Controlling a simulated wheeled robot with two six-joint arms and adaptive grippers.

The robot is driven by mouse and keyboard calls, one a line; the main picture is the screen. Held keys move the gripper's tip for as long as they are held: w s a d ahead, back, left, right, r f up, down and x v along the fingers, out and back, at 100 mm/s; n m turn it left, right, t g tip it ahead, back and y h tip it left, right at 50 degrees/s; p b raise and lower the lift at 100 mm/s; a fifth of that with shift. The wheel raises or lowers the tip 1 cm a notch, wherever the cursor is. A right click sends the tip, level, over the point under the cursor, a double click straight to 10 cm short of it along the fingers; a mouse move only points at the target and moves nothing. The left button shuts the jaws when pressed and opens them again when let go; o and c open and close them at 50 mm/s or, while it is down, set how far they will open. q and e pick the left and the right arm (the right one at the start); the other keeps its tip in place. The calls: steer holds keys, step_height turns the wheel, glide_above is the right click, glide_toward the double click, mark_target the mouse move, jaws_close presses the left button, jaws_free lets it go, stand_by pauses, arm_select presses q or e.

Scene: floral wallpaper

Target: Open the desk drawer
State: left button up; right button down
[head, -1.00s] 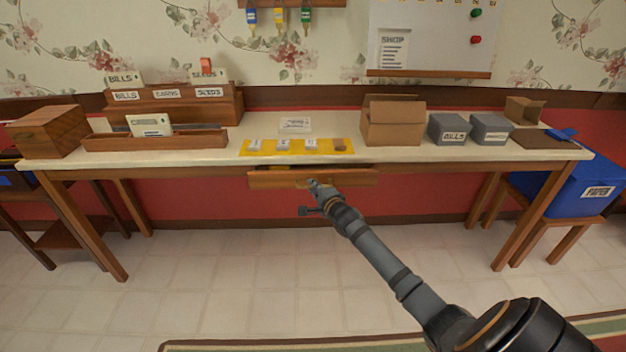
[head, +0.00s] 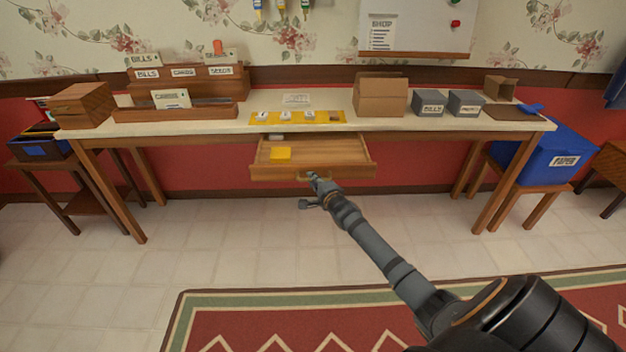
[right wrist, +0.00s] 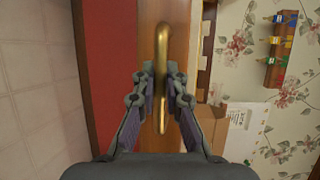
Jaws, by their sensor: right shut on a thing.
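The desk (head: 215,130) stands against the wall with a pale top and wooden legs. Its wooden drawer (head: 345,171) is pulled out below the front edge of the top. A yellow item (head: 281,153) and a small pale item (head: 276,137) lie inside. My right gripper (head: 313,177) is at the front of the drawer. In the right wrist view the right gripper (right wrist: 161,90) is shut on the brass drawer handle (right wrist: 162,45), one finger on each side. My left gripper is not in view.
On the desktop are a yellow strip (head: 297,118), a cardboard box (head: 381,97), grey boxes (head: 428,103) and wooden file racks (head: 175,114). A blue bin (head: 545,150) stands on a stool at the right. The tiled floor before the desk is clear up to a red rug (head: 290,320).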

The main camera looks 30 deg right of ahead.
stand_by(0.3)
steer(key=c, duration=1.7)
jaws_free()
steer(key=shift+o, duration=0.2)
steer(key=v, duration=1.2)
steer(key=shift+d+f, duration=0.1)
